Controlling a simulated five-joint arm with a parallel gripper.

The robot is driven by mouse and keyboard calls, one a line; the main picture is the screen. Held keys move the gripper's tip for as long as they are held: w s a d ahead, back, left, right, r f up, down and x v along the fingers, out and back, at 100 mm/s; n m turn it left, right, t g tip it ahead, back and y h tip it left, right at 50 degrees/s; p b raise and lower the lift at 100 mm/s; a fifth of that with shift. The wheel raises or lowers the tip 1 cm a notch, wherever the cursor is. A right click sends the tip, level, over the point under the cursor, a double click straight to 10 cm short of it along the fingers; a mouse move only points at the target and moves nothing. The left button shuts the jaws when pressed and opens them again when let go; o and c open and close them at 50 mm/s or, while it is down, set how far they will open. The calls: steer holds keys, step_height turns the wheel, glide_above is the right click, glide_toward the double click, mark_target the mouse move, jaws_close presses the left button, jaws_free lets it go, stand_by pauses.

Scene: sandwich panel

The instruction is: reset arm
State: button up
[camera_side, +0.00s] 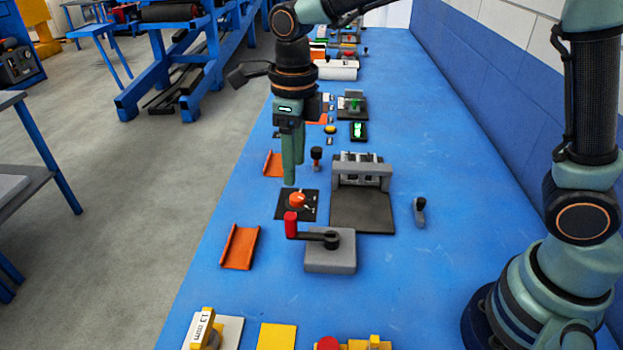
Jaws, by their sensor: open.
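My gripper (294,172) hangs from my arm above the left part of the blue bench, pointing down. Its two green fingers are apart, with nothing seen between them. In the picture the fingertips are just above a black square plate (283,212) bearing an orange-red knob (297,199). The fingers appear clear of the knob, but the exact height gap cannot be told. My arm reaches in from the right side, and its upper part leaves the top of the frame.
A grey block (331,262) with a red-handled crank (291,225) stands in front. A grey press-like fixture (361,209) is to the right. Orange trays (240,247) lie along the left edge. A yellow pad (277,337) is near the front. The bench's right side is mostly clear, beside a wall.

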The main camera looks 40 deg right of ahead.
steer(key=s+d+r+n+t, duration=0.2)
steer(key=s+d+n, duration=0.3)
steer(key=n, duration=0.9)
steer(key=s+d+r+n+t, duration=0.3)
steer(key=s+d+n, duration=0.2)
steer(key=d+n, duration=0.4)
steer(key=n, duration=0.5)
steer(key=shift+s+d+r+n, duration=0.25)
steer(key=shift+s+d+n, duration=0.05)
steer(key=shift+s+d, duration=0.1)
